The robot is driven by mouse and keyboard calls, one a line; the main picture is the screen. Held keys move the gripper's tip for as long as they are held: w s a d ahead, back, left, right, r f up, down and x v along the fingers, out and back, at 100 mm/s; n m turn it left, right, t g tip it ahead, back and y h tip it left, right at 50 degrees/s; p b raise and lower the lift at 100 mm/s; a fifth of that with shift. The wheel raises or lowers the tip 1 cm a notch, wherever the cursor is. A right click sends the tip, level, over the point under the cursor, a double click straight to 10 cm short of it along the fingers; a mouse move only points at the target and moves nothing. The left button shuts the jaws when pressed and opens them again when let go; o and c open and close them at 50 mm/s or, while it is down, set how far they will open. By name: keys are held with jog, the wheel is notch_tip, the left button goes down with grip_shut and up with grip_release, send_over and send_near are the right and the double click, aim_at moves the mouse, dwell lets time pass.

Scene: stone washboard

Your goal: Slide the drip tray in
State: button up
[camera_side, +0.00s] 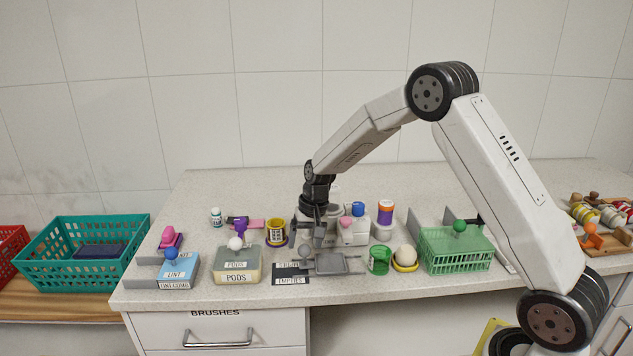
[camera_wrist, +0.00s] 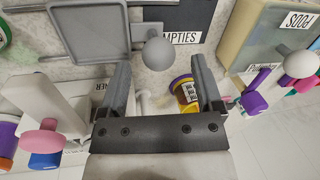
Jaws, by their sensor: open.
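The drip tray is a flat grey square tray (camera_side: 340,263) with a raised rim and a round grey knob (camera_side: 305,250) on its left side, lying at the counter's front middle. In the wrist view the tray (camera_wrist: 92,32) is at upper left and its knob (camera_wrist: 157,54) is at top centre. My gripper (camera_side: 320,238) points down just behind the knob and tray. In the wrist view my gripper (camera_wrist: 161,78) is open, with the knob just beyond the fingertips and nothing gripped. The white machine (camera_side: 352,232) stands behind the tray, partly hidden by my gripper.
A yellow cup (camera_side: 276,232) stands left of my gripper; in the wrist view it shows near the right finger. A green cup (camera_side: 380,260) and a white ball (camera_side: 405,256) are close on the right.

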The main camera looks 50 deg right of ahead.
notch_tip(320, 180, up, 6)
jog(key=d, duration=0.1)
jog(key=shift+s, duration=0.3)
jog(key=shift+f, duration=0.1)
jog(key=a+n+h, duration=0.1)
jog(key=a+n+g+h, duration=0.1)
jog(key=shift+w+a+f+n, duration=0.15)
jog(key=shift+f+n, duration=0.05)
jog(key=shift+n, duration=0.2)
jog(key=shift+w+a+r+n+g+h, duration=0.15)
jog(key=shift+w+a+n+h, duration=0.1)
jog(key=shift+n+h, duration=0.25)
jog(key=shift+w+a+n+g+h, duration=0.15)
jog(key=shift+a+n+h, duration=0.1)
jog(key=shift+n+h, duration=0.2)
send_over(311, 263)
jog(key=a, duration=0.2)
jog(key=shift+w+d+f, duration=0.1)
jog(key=shift+w+f, duration=0.1)
jog(key=shift+f, duration=1.75)
jog(key=shift+w+d+f, duration=0.1)
jog(key=shift+w+f, duration=0.1)
jog(key=shift+f, duration=1.7)
grip_shut()
